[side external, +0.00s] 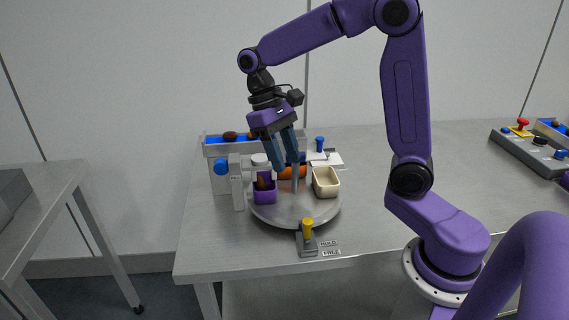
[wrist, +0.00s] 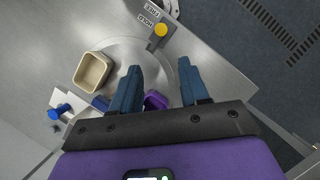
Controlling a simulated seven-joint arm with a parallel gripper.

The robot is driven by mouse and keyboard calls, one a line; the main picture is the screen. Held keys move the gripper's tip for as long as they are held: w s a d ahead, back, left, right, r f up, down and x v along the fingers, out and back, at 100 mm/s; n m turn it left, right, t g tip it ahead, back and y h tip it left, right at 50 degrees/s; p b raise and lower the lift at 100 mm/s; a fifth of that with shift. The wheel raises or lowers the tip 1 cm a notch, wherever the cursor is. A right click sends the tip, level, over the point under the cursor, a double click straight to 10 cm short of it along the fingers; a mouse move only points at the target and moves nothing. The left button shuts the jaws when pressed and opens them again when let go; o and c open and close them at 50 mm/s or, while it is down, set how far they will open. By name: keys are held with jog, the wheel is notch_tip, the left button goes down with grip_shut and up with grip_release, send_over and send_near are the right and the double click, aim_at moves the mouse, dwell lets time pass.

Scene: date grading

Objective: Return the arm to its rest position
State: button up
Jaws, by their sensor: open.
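My gripper (side external: 290,167) is open, pointing down above the round turntable (side external: 293,213). In the wrist view nothing is between its fingertips (wrist: 159,66), and the bare turntable (wrist: 120,50) shows beneath. The turntable bears a purple cup (side external: 264,196) with a brown date inside, a cream cup (side external: 326,182) that looks empty, and an orange cup (side external: 291,172) at the back, partly hidden. In the wrist view the purple cup (wrist: 155,100) is partly hidden by my gripper. The arm is bent, reaching left over the table.
A yellow-knobbed lever (side external: 307,232) stands at the front edge beside HOLD and FREE labels. A grey housing with a blue tray (side external: 214,150) and blue knob (side external: 221,168) stands left. Another blue-knobbed fixture (side external: 320,144) is behind. A control box (side external: 528,149) sits far right; the table's middle is clear.

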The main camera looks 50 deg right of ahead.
jog(key=s+f+n+t, duration=0.2)
jog(key=s+n, duration=0.4)
jog(key=s, duration=0.4)
jog(key=s+a+f+n+t, duration=0.1)
jog(key=s+f+n+t, duration=0.1)
jog(key=s+n, duration=0.4)
jog(key=s, duration=0.3)
jog(key=shift+s+a+f+n+t, duration=0.25)
jog(key=shift+s+a+n+t, duration=0.05)
jog(key=shift+s, duration=0.1)
dwell(0.8)
